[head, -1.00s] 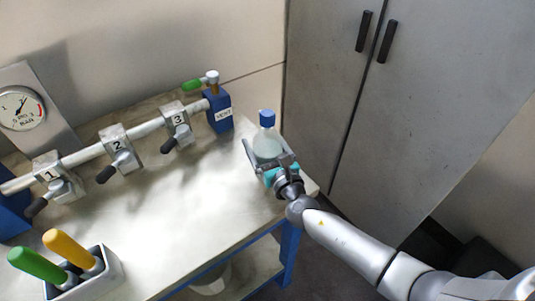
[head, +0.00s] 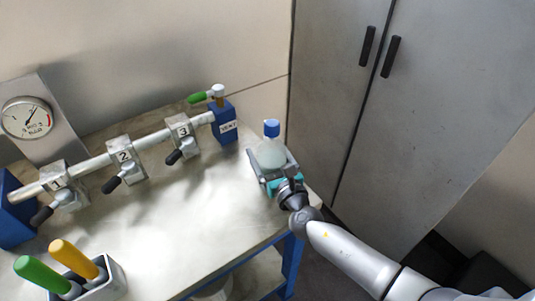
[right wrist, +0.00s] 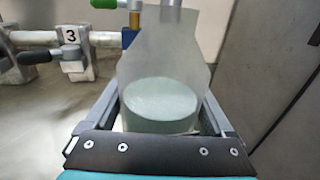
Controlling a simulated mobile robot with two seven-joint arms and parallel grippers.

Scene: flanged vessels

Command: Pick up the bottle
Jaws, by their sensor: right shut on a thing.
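The bottle (head: 270,153) is translucent with a blue cap and pale liquid inside. It stands upright near the right end of the workbench. My right gripper (head: 267,168) is shut on the bottle, with one finger along each side of its body. In the right wrist view the bottle (right wrist: 165,75) fills the middle between the two fingers, and the liquid surface looks slightly tilted. The cap is cut off at the top of that view. I cannot tell whether the bottle's base touches the bench. My left gripper is not in view.
A pipe with numbered valves 1, 2 and 3 (head: 124,160) runs along the bench back to a blue VENT block (head: 224,122). A gauge (head: 27,118) stands at left. Grey cabinet doors (head: 420,110) stand right. The bench middle (head: 170,220) is clear.

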